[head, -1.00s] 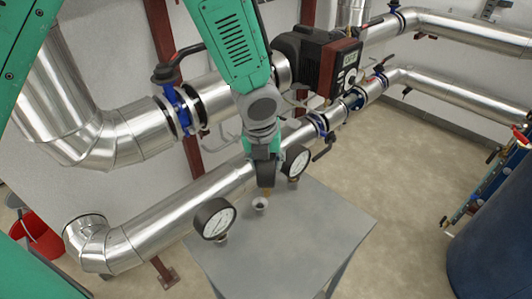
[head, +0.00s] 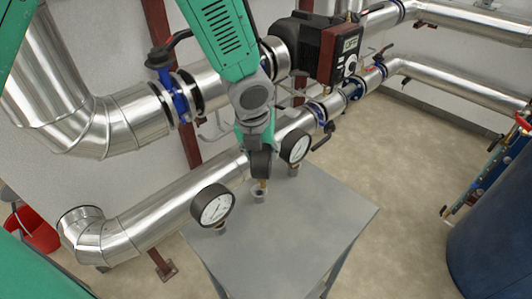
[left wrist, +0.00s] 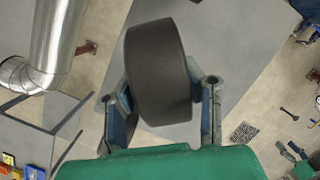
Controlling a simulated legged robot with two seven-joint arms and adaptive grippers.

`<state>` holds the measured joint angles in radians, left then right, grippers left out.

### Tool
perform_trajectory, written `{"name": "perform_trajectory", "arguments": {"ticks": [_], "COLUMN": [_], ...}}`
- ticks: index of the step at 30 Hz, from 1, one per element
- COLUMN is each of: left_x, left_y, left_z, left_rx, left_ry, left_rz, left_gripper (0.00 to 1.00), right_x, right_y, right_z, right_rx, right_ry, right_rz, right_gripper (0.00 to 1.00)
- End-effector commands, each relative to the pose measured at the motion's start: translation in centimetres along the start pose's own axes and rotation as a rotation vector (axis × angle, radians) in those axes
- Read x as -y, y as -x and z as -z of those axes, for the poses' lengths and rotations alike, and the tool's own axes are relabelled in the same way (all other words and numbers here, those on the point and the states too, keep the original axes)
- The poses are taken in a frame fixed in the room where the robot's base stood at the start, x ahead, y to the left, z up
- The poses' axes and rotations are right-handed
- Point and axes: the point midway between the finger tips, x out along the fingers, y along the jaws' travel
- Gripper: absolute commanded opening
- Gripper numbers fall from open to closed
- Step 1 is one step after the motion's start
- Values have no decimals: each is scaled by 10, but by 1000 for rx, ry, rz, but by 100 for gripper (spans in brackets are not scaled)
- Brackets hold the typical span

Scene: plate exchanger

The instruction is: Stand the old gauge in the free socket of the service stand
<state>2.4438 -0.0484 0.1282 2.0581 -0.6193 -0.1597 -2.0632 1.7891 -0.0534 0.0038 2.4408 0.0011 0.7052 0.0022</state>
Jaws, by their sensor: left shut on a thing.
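My left gripper (head: 258,143) is shut on a dark round gauge (head: 261,164), held upright with its brass stem pointing down. In the left wrist view the gauge's black casing (left wrist: 158,75) sits between the two fingers; its dial is hidden. The stem's lower end is at the mouth of the small grey middle socket (head: 258,196) on the service stand (head: 290,235). I cannot tell whether the tip is inside it. White-faced gauges stand in the other sockets, a left gauge (head: 213,206) and a right gauge (head: 295,148). My right gripper is not in view.
Silver pipes (head: 160,213) run behind and left of the stand, with a blue-flanged valve (head: 178,100) and a dark red pump (head: 335,50) above. A red bucket (head: 40,232) is at far left, a blue tank (head: 492,225) at right. The stand's front is clear.

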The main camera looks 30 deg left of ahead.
Motion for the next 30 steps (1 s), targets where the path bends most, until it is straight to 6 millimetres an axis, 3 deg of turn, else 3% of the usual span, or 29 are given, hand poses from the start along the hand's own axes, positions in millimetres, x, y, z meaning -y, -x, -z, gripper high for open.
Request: {"name": "perform_trajectory", "arguments": {"ticks": [15, 30], "left_x": [8, -2], "left_y": [-19, -44], "left_z": [7, 11], "left_rx": [6, -3], "left_ry": [-2, 0], "left_rz": [-8, -1], "left_gripper": [0, 0], "right_x": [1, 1], "right_y": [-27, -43], "right_z": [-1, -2], "right_rx": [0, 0], "right_ry": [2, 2], "right_rz": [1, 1], "right_gripper": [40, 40]}}
